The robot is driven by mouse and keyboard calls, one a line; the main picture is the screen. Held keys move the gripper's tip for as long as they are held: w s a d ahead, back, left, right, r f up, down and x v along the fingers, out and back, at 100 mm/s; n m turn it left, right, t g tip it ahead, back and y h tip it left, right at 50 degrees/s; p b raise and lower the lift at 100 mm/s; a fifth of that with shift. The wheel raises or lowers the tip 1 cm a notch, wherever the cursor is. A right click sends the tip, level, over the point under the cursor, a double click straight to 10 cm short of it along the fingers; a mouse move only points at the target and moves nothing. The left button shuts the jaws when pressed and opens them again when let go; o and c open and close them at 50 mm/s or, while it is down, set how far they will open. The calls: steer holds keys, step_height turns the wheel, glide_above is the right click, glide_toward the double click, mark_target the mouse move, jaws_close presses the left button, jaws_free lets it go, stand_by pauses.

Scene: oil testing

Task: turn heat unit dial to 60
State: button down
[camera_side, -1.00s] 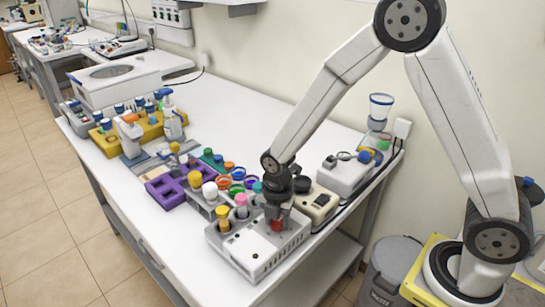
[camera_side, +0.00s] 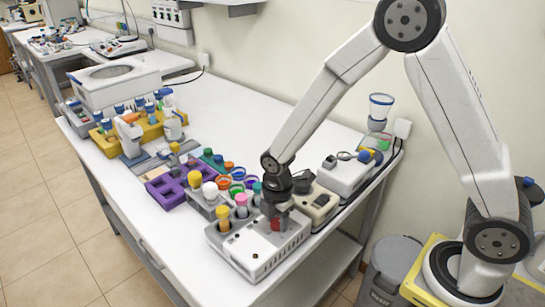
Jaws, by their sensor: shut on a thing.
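The heat unit (camera_side: 258,258) is a pale grey box at the front right end of the white bench. Capped tubes stand in its top, among them a yellow-capped one (camera_side: 223,217) and a pink-capped one (camera_side: 241,204). A red dial (camera_side: 275,226) sits on its top at the right. My gripper (camera_side: 275,219) points down over the dial and is shut on it. The gripper hides much of the dial, and its setting cannot be read.
A purple rack (camera_side: 165,195) and several colored caps stand left of the heat unit. A beige device (camera_side: 318,204) and a grey-white device (camera_side: 346,178) are behind it. The back middle of the bench (camera_side: 230,120) is clear.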

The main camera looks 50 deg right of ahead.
steer(key=m, duration=1.5)
steer(key=shift+m, duration=0.3)
steer(key=m, duration=0.3)
steer(key=shift+m, duration=0.3)
steer(key=m, duration=0.4)
steer(key=shift+m, duration=0.3)
steer(key=m, duration=0.3)
steer(key=shift+m, duration=2.3)
